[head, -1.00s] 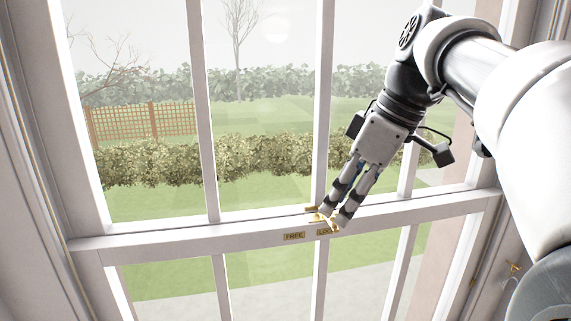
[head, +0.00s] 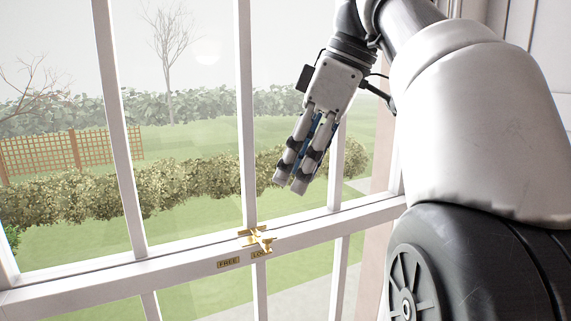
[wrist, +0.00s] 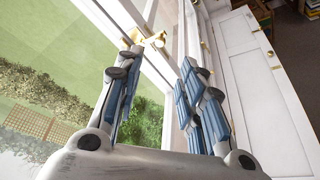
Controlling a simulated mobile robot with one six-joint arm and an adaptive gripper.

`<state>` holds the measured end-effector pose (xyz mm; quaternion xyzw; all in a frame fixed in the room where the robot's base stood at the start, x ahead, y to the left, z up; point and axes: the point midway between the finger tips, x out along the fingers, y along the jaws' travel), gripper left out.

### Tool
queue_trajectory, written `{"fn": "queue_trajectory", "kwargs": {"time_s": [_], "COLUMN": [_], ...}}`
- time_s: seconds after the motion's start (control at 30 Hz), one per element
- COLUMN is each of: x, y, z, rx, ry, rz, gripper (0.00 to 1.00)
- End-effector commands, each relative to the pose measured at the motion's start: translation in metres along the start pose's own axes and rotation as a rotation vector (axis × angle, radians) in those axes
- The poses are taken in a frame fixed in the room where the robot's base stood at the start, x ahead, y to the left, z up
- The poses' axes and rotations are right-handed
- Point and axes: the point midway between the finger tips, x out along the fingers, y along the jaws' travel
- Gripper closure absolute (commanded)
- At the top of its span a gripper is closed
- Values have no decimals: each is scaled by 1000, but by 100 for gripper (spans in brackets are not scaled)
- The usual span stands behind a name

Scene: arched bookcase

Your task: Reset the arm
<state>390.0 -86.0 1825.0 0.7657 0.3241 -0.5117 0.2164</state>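My gripper (head: 289,185) hangs in front of the window in the head view, above and to the right of the brass latch (head: 256,240), and apart from it. Its two fingers are parted with nothing between them; in the wrist view, the gap between the fingers (wrist: 158,58) is clear. The latch sits on the window's white meeting rail (head: 190,258), above small FREE (head: 228,263) and LOCK labels. It also shows in the wrist view (wrist: 155,40), beyond the fingertips. The LOCK label is partly covered by the latch.
White window bars (head: 246,120) stand close behind my gripper. Outside are a lawn, a hedge (head: 190,187) and a trellis fence (head: 40,153). In the wrist view, a white panelled cabinet (wrist: 255,85) with brass knobs runs along the right, with books (wrist: 262,14) at the top.

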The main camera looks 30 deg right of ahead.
Motion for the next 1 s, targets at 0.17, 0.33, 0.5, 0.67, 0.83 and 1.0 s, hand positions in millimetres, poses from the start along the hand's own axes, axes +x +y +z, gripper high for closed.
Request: {"fn": "queue_trajectory", "kwargs": {"time_s": [0.17, 0.33, 0.5, 0.67, 0.83, 1.0], "x": [0, 3, 24, 59, 103, 151], "y": [0, -3, -21, -46, -74, -104], "z": [0, -1, -3, 6, 28, 60], "rx": [0, 19, 134, 294, 441, 561], "ry": [0, -1, -6, -11, -9, 10], "rz": [0, 6, 39, 98, 170, 240], "gripper": [64, 64, 64, 64, 64, 64]}}
